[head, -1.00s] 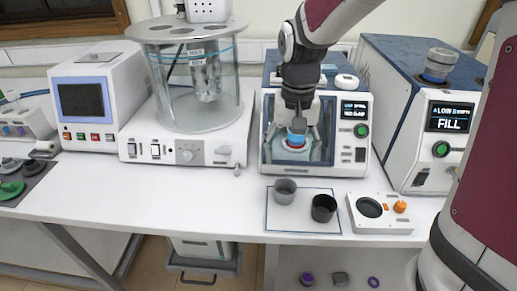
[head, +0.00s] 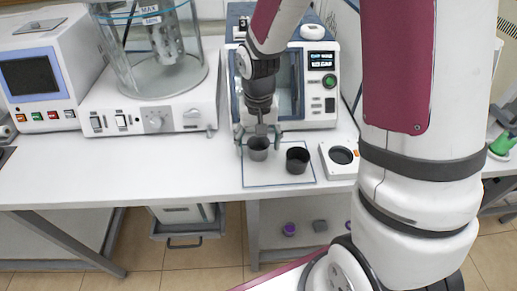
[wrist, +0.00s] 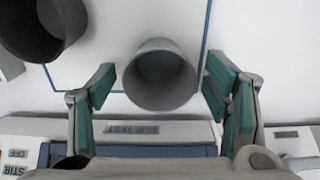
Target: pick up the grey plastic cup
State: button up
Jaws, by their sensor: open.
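The grey plastic cup (head: 258,149) stands upright on the outlined mat on the table, left of a black cup (head: 297,160). In the wrist view the grey cup (wrist: 160,75) shows its open, empty mouth and sits between the two fingers. My gripper (head: 259,140) is open around the cup, one green-padded finger on each side. The black cup (wrist: 42,28) is at the upper left there.
The outlined mat (head: 280,179) lies in front of a white machine (head: 325,124) with a lit display. A white device with a round dark well (head: 341,156) stands right of the mat. A glass-cylinder bath (head: 158,118) is to the left. The table's front left is clear.

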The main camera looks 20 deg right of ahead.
jog(key=shift+f, duration=0.55)
jog(key=c, duration=1.1)
